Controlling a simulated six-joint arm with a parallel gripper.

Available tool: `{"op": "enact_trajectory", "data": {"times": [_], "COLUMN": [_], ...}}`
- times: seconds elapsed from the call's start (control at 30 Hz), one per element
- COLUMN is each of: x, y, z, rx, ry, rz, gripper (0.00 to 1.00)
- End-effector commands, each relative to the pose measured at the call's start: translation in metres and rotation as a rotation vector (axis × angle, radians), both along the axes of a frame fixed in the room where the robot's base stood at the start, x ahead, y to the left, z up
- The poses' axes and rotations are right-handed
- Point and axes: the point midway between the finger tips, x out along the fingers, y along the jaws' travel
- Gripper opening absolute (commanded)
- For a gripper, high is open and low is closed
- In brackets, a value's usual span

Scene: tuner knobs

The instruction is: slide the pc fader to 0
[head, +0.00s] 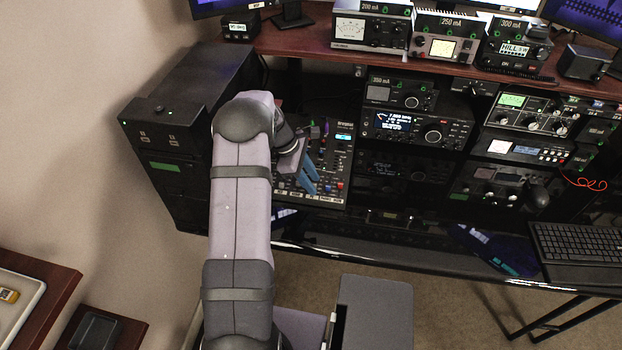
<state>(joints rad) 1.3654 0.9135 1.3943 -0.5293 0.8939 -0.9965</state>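The mixer panel (339,166), a dark console with a small lit screen and rows of small knobs and faders, sits left of the radio stack in the head view. My arm reaches over it from the front left. My gripper (315,187) has blue fingers and is over the lower middle of the panel. I cannot tell whether the fingers touch the panel or how far apart they are. The pc fader cannot be picked out at this size. My gripper and arm hide part of the panel's left side.
A black equipment case (170,120) stands left of the panel. Stacked radios (415,128) stand close on its right. A wooden shelf (300,38) with meters and monitors overhangs the back. A keyboard (575,243) lies at the far right.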

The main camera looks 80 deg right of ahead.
Motion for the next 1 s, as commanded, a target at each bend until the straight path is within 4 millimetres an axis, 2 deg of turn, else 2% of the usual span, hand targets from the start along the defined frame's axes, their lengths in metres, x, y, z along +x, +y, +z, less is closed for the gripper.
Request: {"op": "enact_trajectory", "data": {"times": [0.17, 0.27, 0.3, 0.53, 0.8, 1.0], "x": [0.000, 0.000, 0.000, 0.000, 0.000, 0.001], "y": [0.000, 0.000, 0.000, -0.003, -0.025, -0.031], "z": [0.000, 0.000, 0.000, 0.001, 0.003, 0.004], "rx": [0.000, 0.000, 0.000, -0.001, -0.002, -0.002], "ry": [0.000, 0.000, 0.000, -0.001, 0.000, -0.001], "rz": [0.000, 0.000, 0.000, 0.000, 0.001, 0.001], "gripper": [0.28, 0.04, 0.00, 0.00, 0.00, 0.00]}}
